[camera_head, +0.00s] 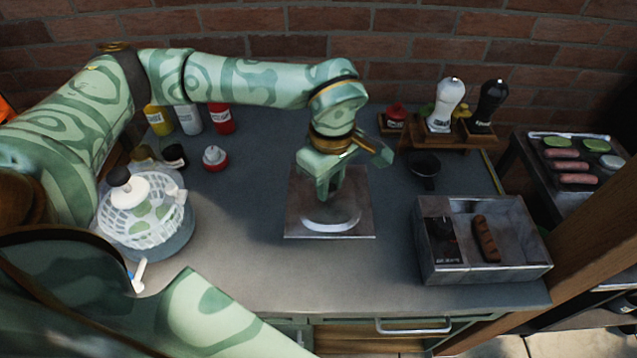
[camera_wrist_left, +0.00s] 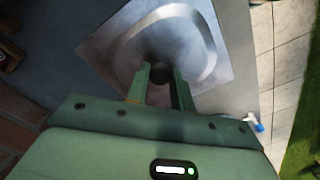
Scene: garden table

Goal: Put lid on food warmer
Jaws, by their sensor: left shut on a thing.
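The lid (camera_head: 355,226) is a square, shiny metal plate with a raised rounded middle. It is at the middle of the table in the head view and fills the upper part of the left wrist view (camera_wrist_left: 228,65). My left gripper (camera_head: 329,192) points down over it, shut on its dark knob (camera_wrist_left: 158,72). I cannot tell whether the lid touches the tabletop. The food warmer (camera_head: 485,272) is an open metal box to the right of the lid, with a sausage (camera_head: 486,238) and a dark item in it. My right gripper is not in view.
A salad spinner (camera_head: 160,250) stands at the left, with sauce bottles (camera_head: 187,119) behind it. A wooden rack (camera_head: 455,133) with two mills is at the back right, and a dark bowl (camera_head: 424,164) is in front of it. A wooden post (camera_head: 590,215) rises right of the warmer.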

